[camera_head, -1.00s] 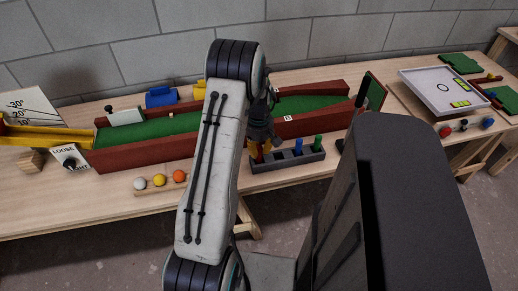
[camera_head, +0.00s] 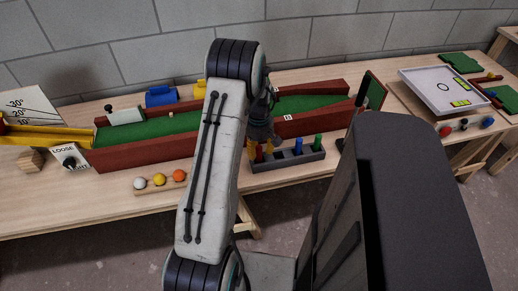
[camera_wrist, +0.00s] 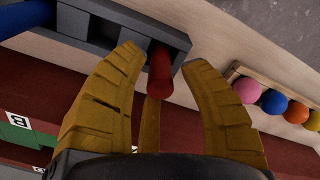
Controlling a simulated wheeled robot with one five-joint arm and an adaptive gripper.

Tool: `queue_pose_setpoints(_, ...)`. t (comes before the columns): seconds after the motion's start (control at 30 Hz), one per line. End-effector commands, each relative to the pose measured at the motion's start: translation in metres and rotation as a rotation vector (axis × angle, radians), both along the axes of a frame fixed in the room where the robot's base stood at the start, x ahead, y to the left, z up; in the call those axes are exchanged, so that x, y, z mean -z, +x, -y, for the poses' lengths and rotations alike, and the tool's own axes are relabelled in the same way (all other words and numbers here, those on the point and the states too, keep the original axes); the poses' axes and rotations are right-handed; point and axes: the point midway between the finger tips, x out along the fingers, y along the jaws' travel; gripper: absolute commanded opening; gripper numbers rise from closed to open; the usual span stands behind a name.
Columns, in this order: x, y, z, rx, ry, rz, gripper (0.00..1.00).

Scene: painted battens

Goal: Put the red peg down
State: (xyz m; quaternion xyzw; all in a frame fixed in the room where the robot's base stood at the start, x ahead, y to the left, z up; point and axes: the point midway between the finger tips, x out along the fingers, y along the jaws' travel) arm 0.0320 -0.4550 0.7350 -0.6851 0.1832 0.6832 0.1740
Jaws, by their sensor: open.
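The red peg (camera_wrist: 160,72) stands at the end of the grey rack (camera_wrist: 112,22) in the wrist view, apparently in its end slot. In the head view the red peg (camera_head: 259,153) shows at the left end of the rack (camera_head: 290,163), partly hidden by my gripper (camera_head: 263,146). In the wrist view my gripper (camera_wrist: 164,60) is open, with yellow fingers on both sides of the peg and visible gaps between them. The peg's lower end is hidden inside the rack.
A blue peg (camera_head: 298,146) and a green peg (camera_head: 318,142) stand in the same rack. A strip of coloured balls (camera_head: 159,179) lies left of it. The red-walled green lane (camera_head: 300,104) runs close behind the rack.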

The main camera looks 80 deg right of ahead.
Motion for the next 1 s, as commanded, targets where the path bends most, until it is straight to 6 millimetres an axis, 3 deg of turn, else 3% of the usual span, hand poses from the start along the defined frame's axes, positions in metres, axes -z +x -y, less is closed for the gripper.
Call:
queue_pose_setpoints(0.6,-0.093,0.000,0.000,0.000,-0.005,-0.001,0.40)
queue_pose_setpoints(1.0,-0.121,0.001,-0.001,0.000,-0.001,0.000,0.40)
